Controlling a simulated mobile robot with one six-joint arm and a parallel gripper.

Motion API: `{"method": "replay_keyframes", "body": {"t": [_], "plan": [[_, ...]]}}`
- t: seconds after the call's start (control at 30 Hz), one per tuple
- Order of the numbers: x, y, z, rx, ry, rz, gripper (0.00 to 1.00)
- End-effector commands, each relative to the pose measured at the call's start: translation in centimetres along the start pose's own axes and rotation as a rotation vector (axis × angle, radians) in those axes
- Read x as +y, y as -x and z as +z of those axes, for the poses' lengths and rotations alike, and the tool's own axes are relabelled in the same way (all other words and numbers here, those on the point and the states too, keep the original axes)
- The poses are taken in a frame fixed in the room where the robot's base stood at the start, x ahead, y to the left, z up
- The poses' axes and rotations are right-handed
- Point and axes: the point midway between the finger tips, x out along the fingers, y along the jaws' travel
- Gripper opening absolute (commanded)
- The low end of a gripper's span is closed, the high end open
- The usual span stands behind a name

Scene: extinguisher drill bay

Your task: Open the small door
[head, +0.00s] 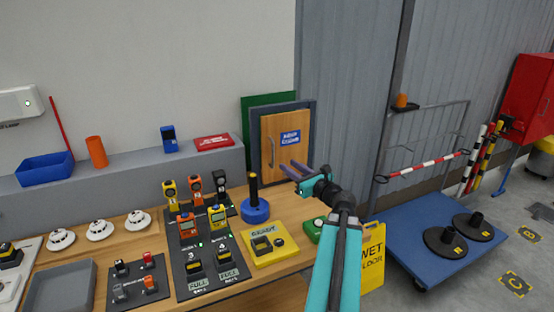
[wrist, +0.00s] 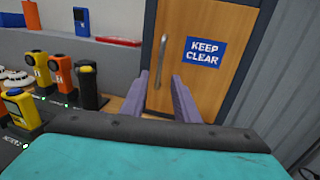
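The small door (head: 285,143) is a wooden panel in a dark blue-grey frame, with a blue "KEEP CLEAR" sign (wrist: 206,52). It appears shut. Its upright metal handle (head: 271,151) is on the left side and also shows in the wrist view (wrist: 161,58). My gripper (head: 287,164) is in front of the door, just right of and below the handle in the head view. In the wrist view its two purple fingers (wrist: 160,77) are spread apart with nothing between them. The handle lines up with the gap, beyond the fingertips, with no visible contact.
The workbench (head: 216,273) below holds a blue base with a black post (head: 255,206), a yellow switch box (head: 265,245) and several handheld meters. A grey ledge (head: 118,178) runs along the wall. A yellow wet-floor sign (head: 372,255) and blue platform (head: 411,232) stand right.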

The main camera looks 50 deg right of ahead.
Motion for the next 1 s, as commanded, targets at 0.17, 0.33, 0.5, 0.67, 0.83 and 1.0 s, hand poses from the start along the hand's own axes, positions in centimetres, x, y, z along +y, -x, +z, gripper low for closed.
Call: {"method": "replay_keyframes", "body": {"t": [0.17, 0.33, 0.5, 0.67, 0.83, 1.0], "plan": [[-0.1, -2.4, 0.1, 0.001, -0.002, 0.001, 0.28], [-0.1, -4.4, 0.1, 0.000, -0.002, 0.001, 0.28], [-0.1, -6.4, 0.1, 0.000, -0.001, 0.001, 0.28], [-0.2, -8.0, 0.1, 0.000, -0.001, 0.000, 0.28], [-0.1, -9.0, 0.1, 0.000, -0.001, -0.001, 0.28], [-0.1, -9.3, 0.0, 0.000, -0.001, -0.002, 0.28]]}}
